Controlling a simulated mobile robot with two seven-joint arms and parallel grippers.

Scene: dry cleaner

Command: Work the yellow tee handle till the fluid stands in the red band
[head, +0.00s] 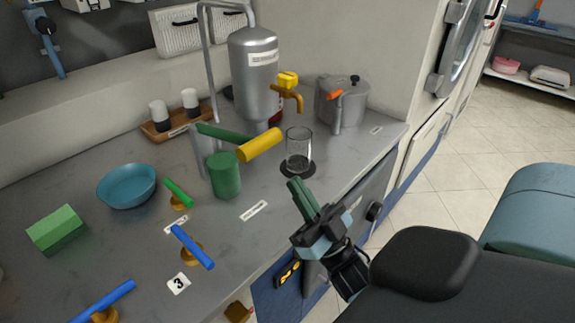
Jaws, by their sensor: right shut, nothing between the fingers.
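The yellow tee handle (288,79) sits on top of a brass tap (288,98) on the side of a steel tank (255,75). A clear glass (299,146) stands on a dark round pad (297,169) below and in front of the tap. I cannot make out any fluid or a red band on the glass; a dark red patch shows low on the tank behind the tap. My right gripper (298,186) has green fingers, shut and empty, just in front of the glass near the counter's front edge, apart from the handle. My left gripper is out of view.
A steel pot (341,105) stands right of the tap. Blue-handled valves (193,247), a blue bowl (127,186) and a green block (57,230) lie left.

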